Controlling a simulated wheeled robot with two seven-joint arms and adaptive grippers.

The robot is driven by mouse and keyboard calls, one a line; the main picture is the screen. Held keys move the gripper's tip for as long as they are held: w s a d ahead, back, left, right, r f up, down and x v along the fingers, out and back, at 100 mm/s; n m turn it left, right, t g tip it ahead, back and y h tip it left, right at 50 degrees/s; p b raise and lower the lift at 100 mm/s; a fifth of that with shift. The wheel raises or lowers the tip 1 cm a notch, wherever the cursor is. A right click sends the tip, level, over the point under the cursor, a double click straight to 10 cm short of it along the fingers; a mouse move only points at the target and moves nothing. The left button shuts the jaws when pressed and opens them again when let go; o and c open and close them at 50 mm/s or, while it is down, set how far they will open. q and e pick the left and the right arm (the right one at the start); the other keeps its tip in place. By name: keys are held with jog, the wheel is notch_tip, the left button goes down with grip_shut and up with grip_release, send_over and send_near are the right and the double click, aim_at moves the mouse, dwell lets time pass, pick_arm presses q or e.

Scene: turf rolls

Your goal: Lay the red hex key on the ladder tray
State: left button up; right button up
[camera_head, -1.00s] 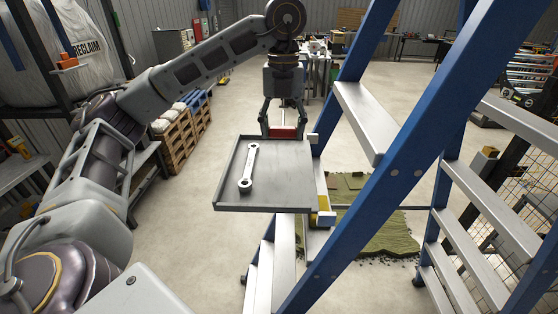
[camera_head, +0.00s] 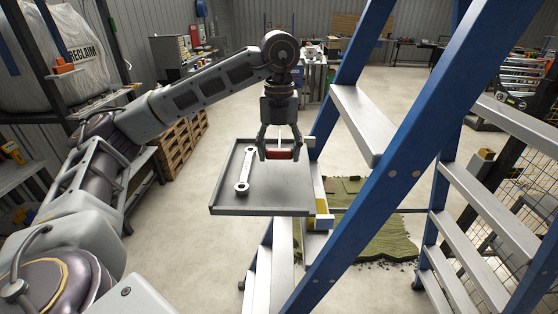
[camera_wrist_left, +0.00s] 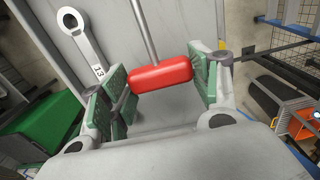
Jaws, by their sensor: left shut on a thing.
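The ladder tray (camera_head: 262,198) is a grey, shallow tray with a low rim, fixed to the side of the blue ladder. My left gripper (camera_head: 280,152) is over the right part of the tray, pointing down. It is shut on the red handle of the hex key (camera_head: 279,154). In the left wrist view, the red handle (camera_wrist_left: 161,74) lies between the green finger pads, and a thin grey shaft runs from it toward the top. I cannot tell whether the key touches the tray floor. My right gripper is not in view.
A silver wrench (camera_head: 246,170) lies on the left part of the tray. The blue ladder rail (camera_head: 400,155) with grey steps rises just right of the tray. Green turf (camera_head: 375,235) lies on the floor behind the ladder. The tray's front middle is clear.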

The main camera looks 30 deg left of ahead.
aim_at(279, 158)
pick_arm(q)
jog(key=shift+f+p, duration=0.35)
jog(key=shift+f, duration=1.5)
jog(key=shift+f, duration=0.2)
jog(key=o, duration=1.1)
jog(key=shift+r, duration=0.25)
notch_tip(279, 158, up, 6)
jog(key=shift+f+b, duration=0.1)
jog(key=shift+b, duration=0.35)
jog(key=shift+r+p, duration=0.55)
jog(key=shift+r, duration=1)
jog(key=shift+r+p, duration=0.55)
jog(key=shift+r, duration=0.95)
